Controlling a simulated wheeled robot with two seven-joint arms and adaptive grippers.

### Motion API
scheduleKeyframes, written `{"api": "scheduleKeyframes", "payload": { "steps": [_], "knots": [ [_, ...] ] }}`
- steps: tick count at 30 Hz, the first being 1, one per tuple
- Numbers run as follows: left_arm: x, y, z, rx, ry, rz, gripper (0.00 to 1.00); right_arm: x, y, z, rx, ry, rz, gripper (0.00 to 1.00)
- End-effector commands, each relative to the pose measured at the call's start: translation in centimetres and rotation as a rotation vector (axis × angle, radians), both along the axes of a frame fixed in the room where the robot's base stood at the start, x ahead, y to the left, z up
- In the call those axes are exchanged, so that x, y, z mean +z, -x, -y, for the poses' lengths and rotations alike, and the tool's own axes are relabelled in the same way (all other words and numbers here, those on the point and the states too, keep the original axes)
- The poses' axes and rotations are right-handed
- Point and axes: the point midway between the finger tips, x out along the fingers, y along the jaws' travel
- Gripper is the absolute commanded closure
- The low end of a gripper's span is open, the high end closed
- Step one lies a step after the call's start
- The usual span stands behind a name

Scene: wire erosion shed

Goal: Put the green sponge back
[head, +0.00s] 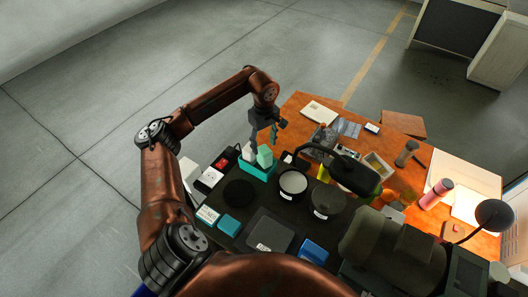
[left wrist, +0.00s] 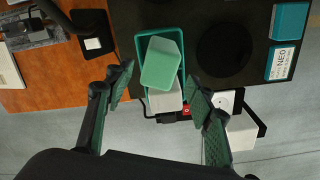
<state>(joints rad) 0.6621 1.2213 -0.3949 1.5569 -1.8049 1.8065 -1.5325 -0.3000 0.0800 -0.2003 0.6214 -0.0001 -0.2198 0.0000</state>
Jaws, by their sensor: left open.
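The green sponge (head: 265,155) is a pale green block standing in a teal open bin (head: 257,173), beside a white block (head: 249,152). In the left wrist view the sponge (left wrist: 160,63) sits partly over the white block (left wrist: 166,97), inside the teal bin's rim (left wrist: 138,42), and looks slightly tilted. My left gripper (head: 268,133) is open and empty above the bin. In the left wrist view its fingers (left wrist: 159,80) are spread on either side of the sponge, apart from it. My right gripper is not in view.
Black round pads (head: 239,193), white-topped round tins (head: 293,184), teal boxes (head: 229,225) and a dark lamp (head: 350,174) crowd the dark mat. A pink bottle (head: 436,194) stands at right on the orange table. Open floor lies left of the table.

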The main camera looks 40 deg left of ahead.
Motion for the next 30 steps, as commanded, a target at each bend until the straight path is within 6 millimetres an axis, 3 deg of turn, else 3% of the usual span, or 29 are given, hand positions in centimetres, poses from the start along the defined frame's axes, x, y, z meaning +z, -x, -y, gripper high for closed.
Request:
{"api": "scheduleKeyframes", "payload": {
  "steps": [6, 12, 30],
  "knots": [
    [4.5, -0.1, 0.0, 0.000, -0.001, 0.003, 0.50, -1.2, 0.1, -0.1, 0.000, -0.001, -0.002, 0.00],
    [6.6, 0.0, 0.0, 0.000, -0.001, 0.001, 0.50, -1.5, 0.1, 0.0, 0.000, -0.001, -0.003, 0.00],
    [7.1, 0.0, 0.0, 0.000, 0.000, 0.001, 0.50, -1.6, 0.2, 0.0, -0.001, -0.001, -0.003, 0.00]
  ]
}}
